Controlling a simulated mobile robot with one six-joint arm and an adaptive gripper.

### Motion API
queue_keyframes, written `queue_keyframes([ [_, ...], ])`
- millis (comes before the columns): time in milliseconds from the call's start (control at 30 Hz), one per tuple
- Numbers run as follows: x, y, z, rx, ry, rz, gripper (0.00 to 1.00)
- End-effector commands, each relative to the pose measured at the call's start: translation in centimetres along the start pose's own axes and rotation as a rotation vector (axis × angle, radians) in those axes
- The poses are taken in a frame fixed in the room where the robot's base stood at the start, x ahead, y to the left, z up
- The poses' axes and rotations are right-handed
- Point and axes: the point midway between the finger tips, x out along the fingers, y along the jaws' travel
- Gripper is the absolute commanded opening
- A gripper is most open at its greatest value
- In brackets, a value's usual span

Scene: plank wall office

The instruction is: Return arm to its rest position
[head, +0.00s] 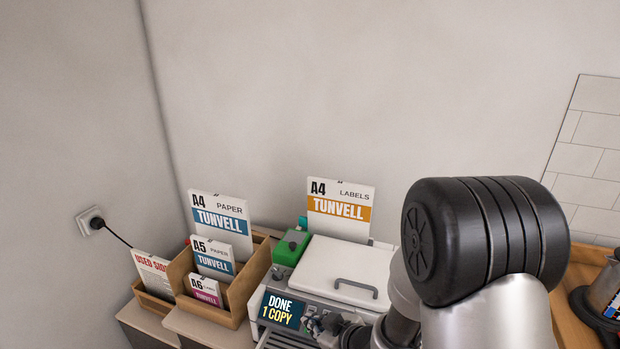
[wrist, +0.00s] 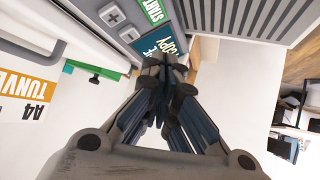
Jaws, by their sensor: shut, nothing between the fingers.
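My gripper (wrist: 168,68) is shut and empty in the wrist view, its fingers together in front of the copier's control panel. In the head view my gripper (head: 325,322) shows small and dark, low beside the copier's screen, partly hidden by my arm. The copier (head: 335,266) is white and grey with its lid down and a handle on it. Its screen (head: 282,309) reads "DONE 1 COPY". In the wrist view a green START button (wrist: 154,11) lies beyond the fingertips. I cannot tell whether the fingertips touch the panel.
A wooden organiser (head: 240,289) with paper packs stands left of the copier. A kettle-like appliance (head: 605,290) stands at the right. The space above the copier's lid is free.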

Motion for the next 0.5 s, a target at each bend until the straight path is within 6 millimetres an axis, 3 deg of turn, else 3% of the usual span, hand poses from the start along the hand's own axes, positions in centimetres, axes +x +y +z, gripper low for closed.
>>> queue_keyframes([
  [100,-3.2,3.3,-1.6,0.009,-0.075,0.111,0.0],
  [267,-9.9,7.0,-2.7,0.088,-0.208,0.272,0.0],
  [400,-16.4,7.8,-2.8,0.204,-0.308,0.374,0.0],
  [500,-21.0,6.9,-2.6,0.303,-0.367,0.42,0.0],
])
